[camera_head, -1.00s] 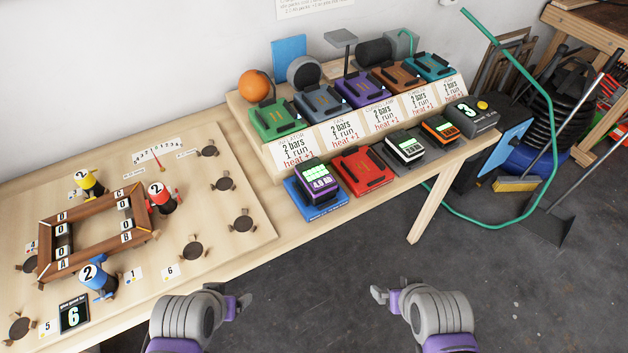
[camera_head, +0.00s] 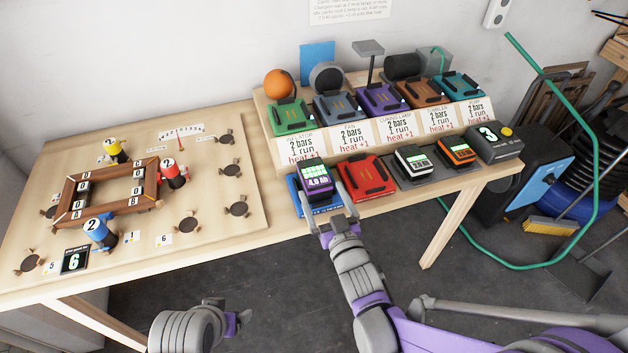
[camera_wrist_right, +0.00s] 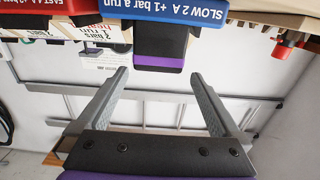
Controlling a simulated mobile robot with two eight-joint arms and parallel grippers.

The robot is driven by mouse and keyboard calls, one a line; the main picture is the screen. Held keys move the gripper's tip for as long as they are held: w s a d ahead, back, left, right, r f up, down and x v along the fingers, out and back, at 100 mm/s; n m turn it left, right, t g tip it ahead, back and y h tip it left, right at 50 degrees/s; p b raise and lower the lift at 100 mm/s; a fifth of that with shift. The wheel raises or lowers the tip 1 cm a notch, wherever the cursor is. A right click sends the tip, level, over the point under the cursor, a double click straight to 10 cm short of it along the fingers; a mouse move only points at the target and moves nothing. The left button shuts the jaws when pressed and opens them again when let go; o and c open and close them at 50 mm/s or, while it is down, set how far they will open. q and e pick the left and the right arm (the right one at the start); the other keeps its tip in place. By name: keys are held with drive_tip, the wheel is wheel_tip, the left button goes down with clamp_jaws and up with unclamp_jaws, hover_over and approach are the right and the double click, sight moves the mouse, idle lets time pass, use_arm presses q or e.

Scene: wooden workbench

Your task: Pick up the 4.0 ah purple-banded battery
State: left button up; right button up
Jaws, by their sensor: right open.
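The purple-banded battery (camera_head: 315,175) with a lit green display sits on the blue charger (camera_head: 293,187) at the bench's front edge. In the right wrist view the battery (camera_wrist_right: 165,48) is a dark block with a purple stripe, below the blue charger's lettered edge (camera_wrist_right: 210,15). My right gripper (camera_head: 323,190) is open and empty, just in front of the battery. In the right wrist view the battery lies ahead of and between my right fingertips (camera_wrist_right: 160,74), apart from them. My left gripper (camera_head: 232,318) is low over the floor, away from the bench; its jaw opening is unclear.
A red charger (camera_head: 366,177) stands right of the blue one. Beyond it are a white-banded battery (camera_head: 414,159) and an orange-banded battery (camera_head: 457,150) on dark chargers. A tiered rack of coloured docks (camera_head: 380,98) stands behind. A game board (camera_head: 215,225) lies left.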

sight(314, 172)
drive_tip(key=x, duration=0.8)
drive_tip(key=shift+w+d+f, duration=0.1)
drive_tip(key=shift+w+f, duration=0.05)
clamp_jaws()
idle(0.3)
